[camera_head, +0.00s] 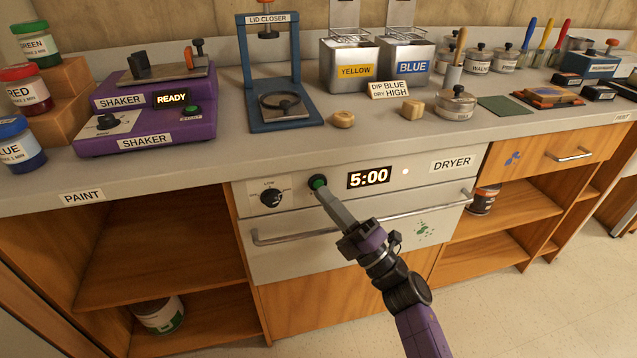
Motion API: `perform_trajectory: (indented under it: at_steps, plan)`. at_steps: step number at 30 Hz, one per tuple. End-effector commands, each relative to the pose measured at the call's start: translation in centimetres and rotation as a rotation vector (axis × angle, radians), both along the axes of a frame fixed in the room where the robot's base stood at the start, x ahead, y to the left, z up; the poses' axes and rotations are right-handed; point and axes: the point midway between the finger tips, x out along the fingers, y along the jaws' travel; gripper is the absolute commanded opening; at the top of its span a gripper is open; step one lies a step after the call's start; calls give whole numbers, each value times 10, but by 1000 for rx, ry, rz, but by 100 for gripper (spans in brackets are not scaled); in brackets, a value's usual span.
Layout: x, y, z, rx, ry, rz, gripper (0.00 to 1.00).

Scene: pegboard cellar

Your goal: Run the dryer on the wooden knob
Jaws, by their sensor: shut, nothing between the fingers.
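The dryer (300,240) is a pale drawer front under the counter, with a horizontal bar handle and a DRYER label. Its display (368,177) reads 5:00, with a small pale light to the right. A black dial (270,198) marked LOW is at its left; I cannot tell its setting surely. The green button (318,183) is between dial and display. My gripper (325,194) is shut and empty, its tips at or just in front of the button. A round wooden knob (343,120) lies on the counter above; a blockier wooden piece (413,110) lies to its right.
A card (390,90) reads DIP BLUE DRY HIGH. Behind it stand the yellow tank (350,70) and blue tank (408,68). A purple shaker (145,110) showing READY and a blue lid closer (268,75) are left. Paint jars (28,90) stand far left.

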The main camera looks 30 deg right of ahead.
Motion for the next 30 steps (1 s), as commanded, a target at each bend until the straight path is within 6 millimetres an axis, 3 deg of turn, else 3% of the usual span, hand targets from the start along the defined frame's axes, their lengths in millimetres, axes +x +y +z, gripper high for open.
perform_trajectory:
  at_steps: [8,24,30]
  plan:
    - [-1,0,0,0,0,0,0]
    - [-43,14,0,1,1,1,0]
    - [-48,16,0,1,-1,1,0]
